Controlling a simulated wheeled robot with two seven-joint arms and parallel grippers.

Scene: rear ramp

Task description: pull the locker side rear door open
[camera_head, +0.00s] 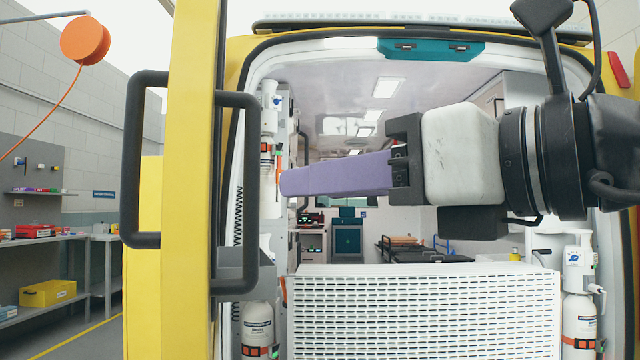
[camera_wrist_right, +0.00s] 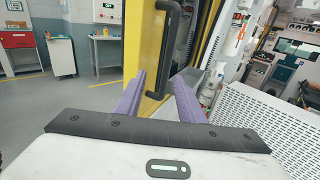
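A yellow rear door (camera_head: 185,200) stands nearly edge-on at the left of the opening in the head view. It carries a black bar handle on its left side (camera_head: 133,160) and another on its inner side (camera_head: 253,190). In the right wrist view the door (camera_wrist_right: 143,45) and a black handle (camera_wrist_right: 166,55) lie ahead, between and beyond my fingers. My right gripper (camera_head: 285,183) reaches in from the right, its purple fingers pointing left toward the inner handle, with a visible gap. In the wrist view its fingers (camera_wrist_right: 158,86) are spread with nothing between them. My left gripper is not in view.
A white perforated panel (camera_head: 425,315) stands low in the opening. Bottles (camera_head: 257,325) and wall fittings line the inside left of the vehicle. Shelves (camera_head: 45,240) and an orange reel (camera_head: 85,40) are at the far left. Open floor (camera_wrist_right: 90,95) lies left of the door.

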